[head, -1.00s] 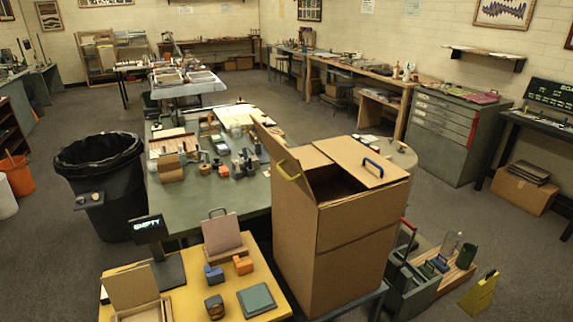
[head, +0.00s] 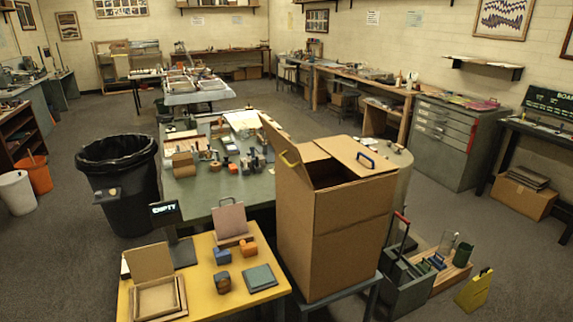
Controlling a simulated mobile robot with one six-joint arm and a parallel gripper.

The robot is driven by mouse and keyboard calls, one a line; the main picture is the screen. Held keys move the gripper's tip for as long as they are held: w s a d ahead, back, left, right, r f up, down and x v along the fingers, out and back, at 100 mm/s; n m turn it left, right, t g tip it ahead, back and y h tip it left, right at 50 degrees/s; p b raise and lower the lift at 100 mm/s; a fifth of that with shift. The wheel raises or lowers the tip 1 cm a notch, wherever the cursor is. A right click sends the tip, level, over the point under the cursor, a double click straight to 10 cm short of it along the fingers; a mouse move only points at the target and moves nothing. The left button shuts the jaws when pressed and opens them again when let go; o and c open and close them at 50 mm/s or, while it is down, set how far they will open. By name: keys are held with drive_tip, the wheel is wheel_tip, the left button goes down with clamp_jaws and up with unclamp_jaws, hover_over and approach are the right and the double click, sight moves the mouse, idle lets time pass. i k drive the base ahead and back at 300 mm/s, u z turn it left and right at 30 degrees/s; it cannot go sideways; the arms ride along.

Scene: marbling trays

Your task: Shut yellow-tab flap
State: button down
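A tall brown cardboard box (head: 335,235) stands on a low dark stand right of centre. Its left flap (head: 283,145), with a yellow tab (head: 290,159), stands raised and tilted. Its right flap (head: 352,154), with a blue tab (head: 366,159), lies nearly flat over part of the top. A dark gap into the box shows between the two flaps; the contents are hidden. My gripper is not in view.
A tool caddy (head: 408,290) and yellow floor sign (head: 474,292) are at right. A black bin (head: 122,185) stands left.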

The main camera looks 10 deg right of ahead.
sight(289, 153)
drive_tip(key=u, duration=4.35)
drive_tip(key=i, duration=0.1)
drive_tip(key=z, duration=2.9)
drive_tip(key=i, duration=0.95)
drive_tip(key=u, duration=0.2)
